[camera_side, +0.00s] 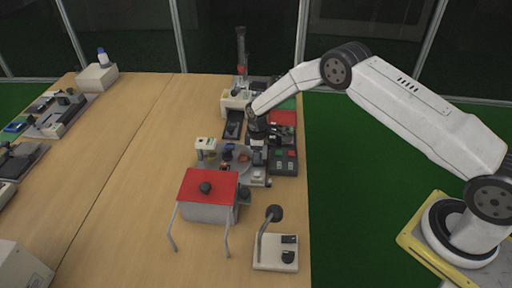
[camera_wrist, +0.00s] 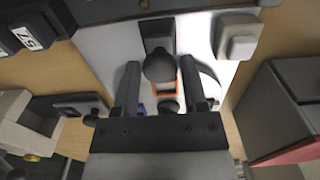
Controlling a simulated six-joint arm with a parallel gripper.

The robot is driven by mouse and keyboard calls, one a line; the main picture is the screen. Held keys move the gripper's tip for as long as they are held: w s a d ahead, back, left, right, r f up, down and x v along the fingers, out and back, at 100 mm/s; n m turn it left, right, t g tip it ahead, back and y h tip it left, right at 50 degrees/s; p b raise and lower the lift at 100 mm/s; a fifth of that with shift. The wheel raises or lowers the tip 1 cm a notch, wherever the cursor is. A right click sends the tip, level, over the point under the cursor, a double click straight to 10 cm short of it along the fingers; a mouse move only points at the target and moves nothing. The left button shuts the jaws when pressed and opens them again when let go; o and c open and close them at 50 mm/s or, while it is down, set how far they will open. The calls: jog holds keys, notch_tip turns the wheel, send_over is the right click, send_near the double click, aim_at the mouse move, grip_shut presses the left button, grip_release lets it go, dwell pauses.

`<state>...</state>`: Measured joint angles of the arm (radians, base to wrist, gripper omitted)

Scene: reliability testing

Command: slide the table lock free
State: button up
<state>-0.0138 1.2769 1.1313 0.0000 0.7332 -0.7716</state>
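My gripper (camera_wrist: 160,72) points down over a pale device plate (camera_wrist: 100,45). Its two dark fingers are apart, with a visible gap between them. A dark round knob (camera_wrist: 159,66) on a dark block shows in that gap at the fingertips; I cannot tell whether a finger touches it. An orange-rimmed part (camera_wrist: 167,88) lies just behind the knob, partly hidden by the gripper body. Which part is the table lock is not clear. In the side view my gripper (camera_side: 258,160) is low at the right of a small device with a round plate (camera_side: 236,167), largely hiding the contact.
A red-topped box (camera_side: 208,187) with thin legs stands in front of the device. A switch box (camera_side: 284,162) is close on the right. The table's left-middle (camera_side: 130,170) is clear.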

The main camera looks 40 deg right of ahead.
jog(key=c, duration=0.4)
jog(key=shift+s+d, duration=0.7)
jog(key=o, duration=0.7)
